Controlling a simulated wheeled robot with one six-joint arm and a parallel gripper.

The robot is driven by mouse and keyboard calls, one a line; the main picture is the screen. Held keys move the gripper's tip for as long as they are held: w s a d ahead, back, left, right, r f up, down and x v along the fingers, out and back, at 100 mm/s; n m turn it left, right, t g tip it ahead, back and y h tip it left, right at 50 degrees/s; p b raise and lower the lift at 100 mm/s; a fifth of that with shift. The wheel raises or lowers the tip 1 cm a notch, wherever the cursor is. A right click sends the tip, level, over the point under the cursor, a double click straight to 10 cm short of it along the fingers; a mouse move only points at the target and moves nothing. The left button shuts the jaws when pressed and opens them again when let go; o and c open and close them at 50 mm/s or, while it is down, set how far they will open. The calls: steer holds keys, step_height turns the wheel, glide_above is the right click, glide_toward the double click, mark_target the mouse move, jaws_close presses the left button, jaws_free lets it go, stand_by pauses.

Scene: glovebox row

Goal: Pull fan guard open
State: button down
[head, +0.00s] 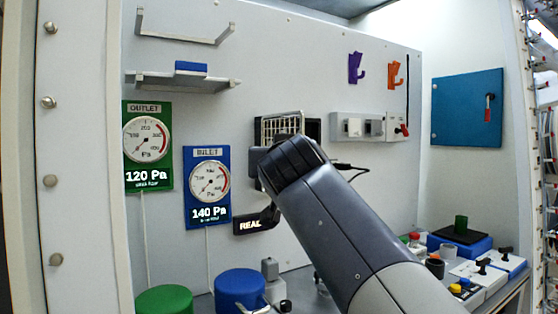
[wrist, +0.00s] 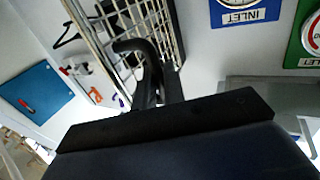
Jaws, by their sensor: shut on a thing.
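The fan guard (head: 281,124) is a pale wire grid on the back wall in the head view. A dark opening (head: 314,132) shows along its right side, and the guard appears to stand out from it at an angle. In the wrist view the guard's grid (wrist: 112,22) fills the upper middle. My gripper (wrist: 158,75) is shut at the grid's edge, on what looks like the guard's dark, bent handle (wrist: 133,45). In the head view my arm hides the fingers and the grasp.
The outlet gauge (head: 148,145) and inlet gauge (head: 208,188) hang left of the guard. A switch box (head: 362,127) is to its right, with hooks above. A blue panel (head: 467,108) is on the right wall. Green (head: 164,300) and blue (head: 240,288) round containers stand below.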

steer(key=shift+f, duration=0.25)
steer(key=c, duration=1.5)
jaws_free()
steer(key=shift+s+r, duration=0.15)
steer(key=shift+r, duration=0.05)
steer(key=s+b, duration=0.1)
steer(key=s, duration=0.9)
steer(key=shift+s+d, duration=0.4)
steer(key=w+p, duration=0.1)
steer(key=w, duration=1)
steer(key=shift+a, duration=0.3)
